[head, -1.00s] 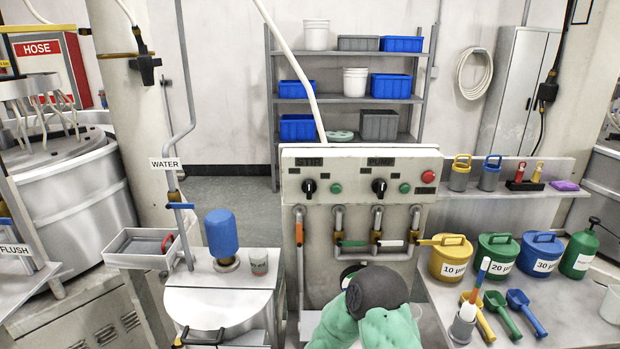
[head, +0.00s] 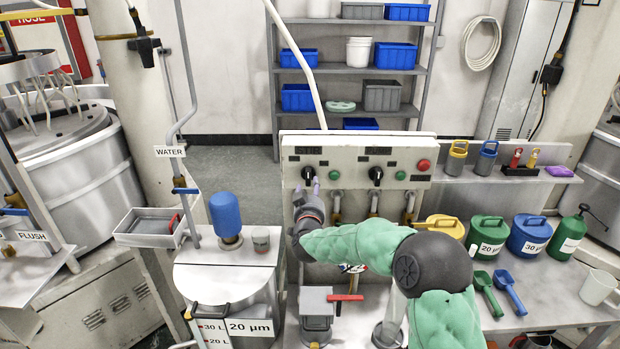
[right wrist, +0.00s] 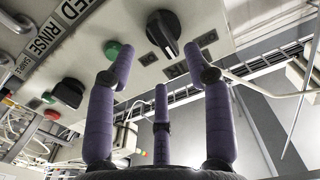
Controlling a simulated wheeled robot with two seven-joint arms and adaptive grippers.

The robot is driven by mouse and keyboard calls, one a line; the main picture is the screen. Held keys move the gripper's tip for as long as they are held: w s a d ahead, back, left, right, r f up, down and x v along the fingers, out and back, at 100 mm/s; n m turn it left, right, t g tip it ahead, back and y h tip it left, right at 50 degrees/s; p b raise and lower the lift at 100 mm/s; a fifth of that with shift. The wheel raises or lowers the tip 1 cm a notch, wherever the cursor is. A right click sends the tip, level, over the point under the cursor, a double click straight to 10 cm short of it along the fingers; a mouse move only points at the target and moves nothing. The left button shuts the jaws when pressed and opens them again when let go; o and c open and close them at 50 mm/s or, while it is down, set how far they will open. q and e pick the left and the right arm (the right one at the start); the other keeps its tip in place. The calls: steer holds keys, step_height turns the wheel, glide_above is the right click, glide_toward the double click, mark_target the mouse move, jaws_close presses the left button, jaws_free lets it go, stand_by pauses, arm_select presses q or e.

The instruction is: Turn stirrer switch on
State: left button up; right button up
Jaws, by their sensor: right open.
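The control panel (head: 345,155) stands upright in the middle of the head view. The stirrer switch (head: 308,173) is the black knob at its left, below a dark display. It also shows large in the right wrist view (right wrist: 163,32), with a pale mark on its handle. My right gripper (head: 312,190) is just below the knob in the head view, its purple fingers pointing up at the panel. In the right wrist view the fingers (right wrist: 165,75) are spread, with the knob beyond and between the upper two; nothing is held. Whether they touch it I cannot tell. My left gripper is not in view.
A green button (head: 334,175) sits right of the knob, then a second black knob (head: 376,174) and a red button (head: 423,165). Pipes with valves hang below the panel. A blue-topped vessel (head: 225,214) stands left of my forearm; buckets (head: 487,235) stand right.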

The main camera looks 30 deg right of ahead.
mark_target(310, 180)
steer(key=x, duration=0.7)
steer(key=shift+w, duration=0.15)
jaws_close()
